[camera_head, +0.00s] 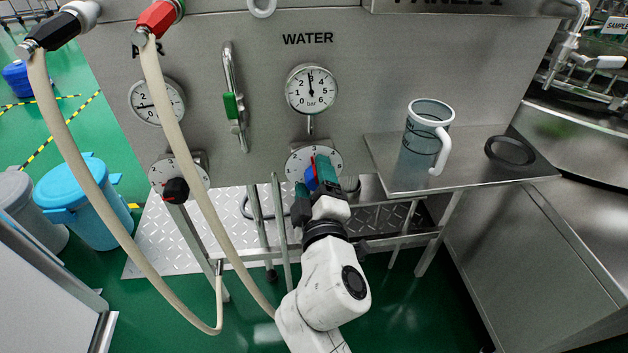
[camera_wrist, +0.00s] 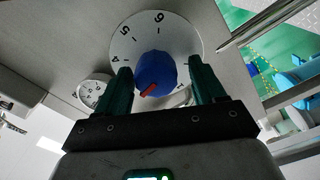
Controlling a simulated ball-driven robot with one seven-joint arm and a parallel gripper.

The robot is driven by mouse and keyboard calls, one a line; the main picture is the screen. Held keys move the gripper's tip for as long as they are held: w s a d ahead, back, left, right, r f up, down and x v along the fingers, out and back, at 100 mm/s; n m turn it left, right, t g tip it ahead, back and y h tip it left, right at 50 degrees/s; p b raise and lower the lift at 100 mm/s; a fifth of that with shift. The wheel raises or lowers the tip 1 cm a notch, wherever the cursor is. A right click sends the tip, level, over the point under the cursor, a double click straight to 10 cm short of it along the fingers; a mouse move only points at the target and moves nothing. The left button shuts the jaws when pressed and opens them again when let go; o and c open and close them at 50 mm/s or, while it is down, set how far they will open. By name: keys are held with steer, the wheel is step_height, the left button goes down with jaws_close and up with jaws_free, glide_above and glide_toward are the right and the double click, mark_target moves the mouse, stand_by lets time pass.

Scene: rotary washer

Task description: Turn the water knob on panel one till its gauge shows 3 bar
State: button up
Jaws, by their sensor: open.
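The water knob (camera_wrist: 155,72) is blue with a red pointer aimed to the lower left in the wrist view. It sits on a round numbered dial plate (camera_head: 303,158) on the panel. My gripper (camera_wrist: 161,78) is open, with one dark green finger on each side of the knob and gaps visible between. In the head view my gripper (camera_head: 314,176) hides much of the knob and plate. The water gauge (camera_head: 311,89) hangs above the knob under the WATER label. Its needle points almost straight up, at about 3 between the 2 and 4 marks.
A mug (camera_head: 424,135) and a dark ring (camera_head: 510,151) are on the steel shelf (camera_head: 400,181) to the right. A second gauge (camera_head: 146,100) and a black knob (camera_head: 176,190) are at left. Beige hoses (camera_head: 172,125) hang at left. A green-handled lever (camera_head: 233,105) is between the gauges.

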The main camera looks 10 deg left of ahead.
steer(key=shift+s+d, duration=0.1)
steer(key=shift+d, duration=0.05)
steer(key=shift+s+d, duration=0.1)
steer(key=shift+s, duration=0.2)
steer(key=p+v, duration=0.1)
steer(key=v, duration=0.9)
steer(key=shift+r+p, duration=0.1)
steer(key=shift+p, duration=0.2)
